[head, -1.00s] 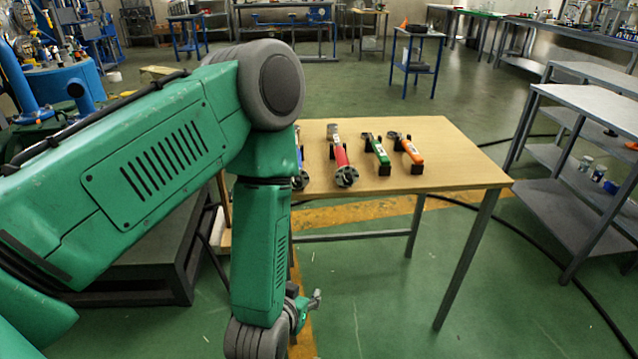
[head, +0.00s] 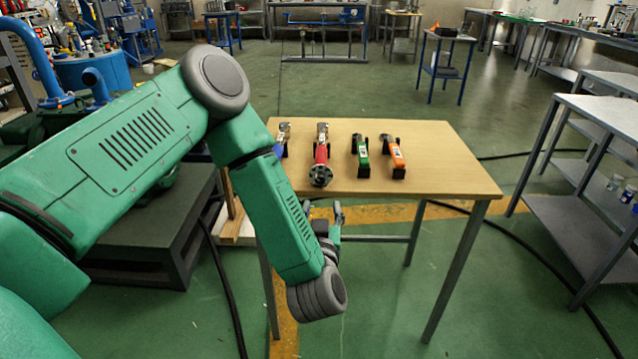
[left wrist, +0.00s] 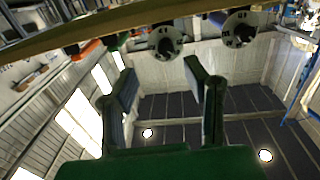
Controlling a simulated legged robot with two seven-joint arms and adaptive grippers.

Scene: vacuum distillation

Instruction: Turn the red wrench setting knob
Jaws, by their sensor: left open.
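The red wrench (head: 321,152) rests on the wooden table (head: 440,165), its round grey setting knob (head: 321,176) facing the front edge. In the left wrist view, which appears upside down, the red wrench's knob (left wrist: 166,42) shows as a marked dial at the table edge, beyond my fingertips. My left gripper (head: 338,212) is below and in front of the table edge, apart from the knob. Its two fingers (left wrist: 160,78) are open with nothing between them. My right gripper is in neither view.
A blue wrench (head: 282,140) lies left of the red one, partly hidden by my arm; its dial (left wrist: 240,30) shows in the wrist view. Green (head: 360,152) and orange (head: 393,155) wrenches are to the right. The table's right part is bare. A metal shelf (head: 590,130) stands at right.

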